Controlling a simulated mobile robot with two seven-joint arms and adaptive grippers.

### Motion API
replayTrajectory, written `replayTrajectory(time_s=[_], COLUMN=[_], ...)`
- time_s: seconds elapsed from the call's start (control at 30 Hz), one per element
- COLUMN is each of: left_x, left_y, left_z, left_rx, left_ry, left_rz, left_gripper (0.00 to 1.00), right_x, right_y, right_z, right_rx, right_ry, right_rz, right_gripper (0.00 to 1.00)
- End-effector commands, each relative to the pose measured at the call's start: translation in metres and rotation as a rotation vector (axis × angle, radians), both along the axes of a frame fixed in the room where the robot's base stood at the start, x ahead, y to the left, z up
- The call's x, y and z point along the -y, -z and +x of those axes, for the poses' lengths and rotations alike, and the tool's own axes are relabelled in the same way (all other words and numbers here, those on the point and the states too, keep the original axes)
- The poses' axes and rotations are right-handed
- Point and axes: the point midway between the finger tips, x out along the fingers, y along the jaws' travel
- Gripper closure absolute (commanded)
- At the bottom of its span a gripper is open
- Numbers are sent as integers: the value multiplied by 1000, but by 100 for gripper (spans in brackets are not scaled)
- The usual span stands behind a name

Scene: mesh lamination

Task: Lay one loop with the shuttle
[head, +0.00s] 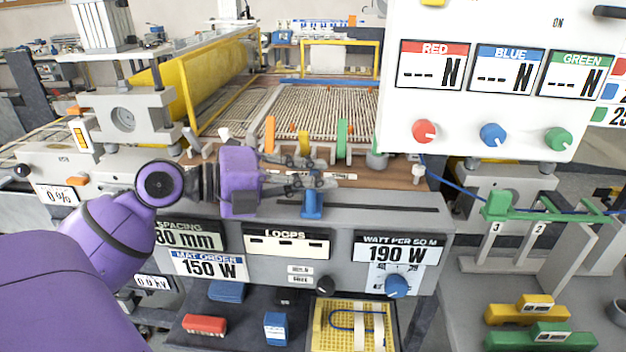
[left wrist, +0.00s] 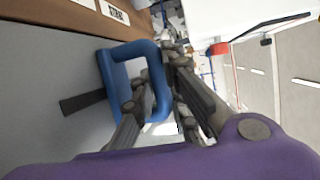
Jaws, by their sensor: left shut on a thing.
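The shuttle (head: 311,206) is a small blue block with a handle, standing at the slot (head: 385,208) along the machine's front ledge. In the left wrist view the blue handle (left wrist: 113,72) is a thick squared loop with one side between my fingers. My left gripper (head: 318,178) reaches in from the left and is shut on this handle; its fingers (left wrist: 160,112) show on both sides of it. The mesh bed (head: 325,108) with pale lines lies behind the ledge. My right gripper is not in view.
Orange (head: 270,134) and green (head: 342,138) upright tabs stand behind the gripper. A white display panel (head: 480,110) with three knobs hangs at the right. The slot right of the shuttle is clear.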

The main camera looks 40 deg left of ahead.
Motion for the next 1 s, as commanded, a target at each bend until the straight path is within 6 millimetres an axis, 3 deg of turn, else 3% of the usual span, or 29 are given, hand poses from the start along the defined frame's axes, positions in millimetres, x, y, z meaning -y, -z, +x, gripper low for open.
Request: replayTrajectory(time_s=[0.13,0.17,0.3,0.67,1.0], left_x=[0,0,0,-3,-40], left_y=[2,2,2,0,-10], left_z=[0,0,0,-4,-55], left_rx=[-7,-7,-5,-3,-4], left_ry=[2,2,1,-1,-5], left_rz=[-3,-3,-2,0,-2], left_gripper=[100,83,68,68,68], right_x=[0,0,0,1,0], right_y=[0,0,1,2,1], right_z=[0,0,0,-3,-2], right_rx=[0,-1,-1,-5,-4], right_ry=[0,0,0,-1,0], right_rz=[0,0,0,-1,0], right_gripper=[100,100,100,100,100])
